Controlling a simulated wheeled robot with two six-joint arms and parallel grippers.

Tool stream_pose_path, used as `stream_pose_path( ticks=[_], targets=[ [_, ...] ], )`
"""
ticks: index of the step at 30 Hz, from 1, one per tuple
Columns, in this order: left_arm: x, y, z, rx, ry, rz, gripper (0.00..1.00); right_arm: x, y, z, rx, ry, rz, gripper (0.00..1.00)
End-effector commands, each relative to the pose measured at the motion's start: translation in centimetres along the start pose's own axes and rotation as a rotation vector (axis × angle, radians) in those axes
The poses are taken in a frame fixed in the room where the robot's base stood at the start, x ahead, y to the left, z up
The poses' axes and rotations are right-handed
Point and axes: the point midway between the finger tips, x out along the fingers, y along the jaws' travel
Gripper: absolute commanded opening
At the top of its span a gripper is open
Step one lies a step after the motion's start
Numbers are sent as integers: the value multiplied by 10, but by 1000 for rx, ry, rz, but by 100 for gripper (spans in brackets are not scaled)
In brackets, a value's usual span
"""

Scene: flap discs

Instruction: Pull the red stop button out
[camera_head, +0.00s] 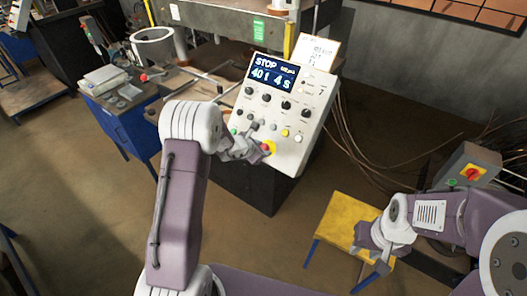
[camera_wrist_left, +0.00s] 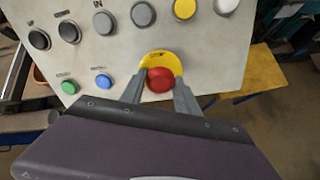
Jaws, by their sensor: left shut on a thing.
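The red stop button (camera_wrist_left: 159,80) sits on a yellow round plate (camera_wrist_left: 161,60) at the lower edge of the sloping control panel (camera_head: 312,95). In the head view the red button (camera_head: 266,146) is partly hidden by my left gripper (camera_head: 262,150). In the left wrist view my left gripper (camera_wrist_left: 159,88) has one finger on each side of the red button and is shut on it. My right gripper (camera_head: 375,262) is at the lower right, over the yellow stool, away from the panel; its fingers are too small to read.
Other panel buttons, green (camera_wrist_left: 70,87), blue (camera_wrist_left: 103,82) and yellow (camera_wrist_left: 184,8), lie near the left gripper. The panel display (camera_head: 273,75) reads STOP. A yellow stool (camera_head: 341,222) and a grey box with a red knob (camera_head: 473,174) stand at right.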

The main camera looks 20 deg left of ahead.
Motion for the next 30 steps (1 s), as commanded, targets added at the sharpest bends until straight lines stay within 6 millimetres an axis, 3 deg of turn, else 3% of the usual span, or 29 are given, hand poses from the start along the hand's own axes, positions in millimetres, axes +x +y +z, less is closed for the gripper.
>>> stream_pose_path(
  ticks=[8,9,11,23,30],
  targets=[
    [-5,2,2,1,-4,4,0,2,0,0,0,0,0,36],
    [-5,2,2,1,-4,4,40,2,0,0,0,1,0,36],
    [-5,2,2,1,-4,4,57,2,0,0,0,1,0,36],
    [-9,1,0,1,-2,3,57,5,0,0,0,1,0,36],
    [-56,1,0,2,-5,7,57,18,0,2,0,0,0,36]
  ],
)
